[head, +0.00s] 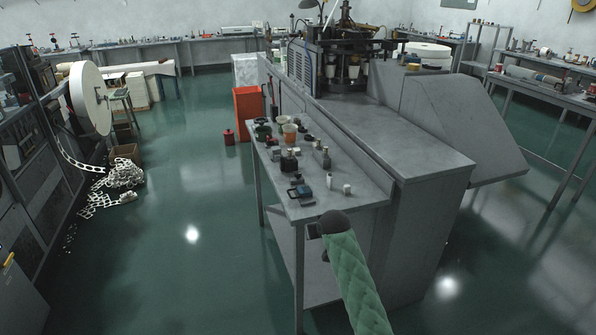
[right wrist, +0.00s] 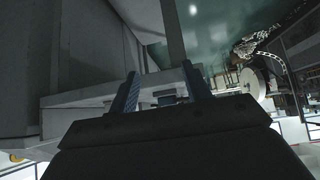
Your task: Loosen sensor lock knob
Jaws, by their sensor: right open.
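The cup forming machine (head: 345,65) stands on a grey metal bench (head: 400,150) in the upper middle of the head view. I cannot make out a sensor lock knob in either view. My right arm, in a green quilted sleeve, comes up from the bottom of the head view. My right gripper (head: 314,230) is at its dark end, near the front edge of the small side table (head: 340,200). In the right wrist view the two fingers of my right gripper (right wrist: 160,77) are apart with nothing held between them. My left gripper is not in view.
The side table carries several jars, small tools and blocks. A red cabinet (head: 249,112) stands behind it. A large white paper roll (head: 90,98) and a heap of punched paper strip (head: 118,175) are on the left. The green floor (head: 190,200) between is clear.

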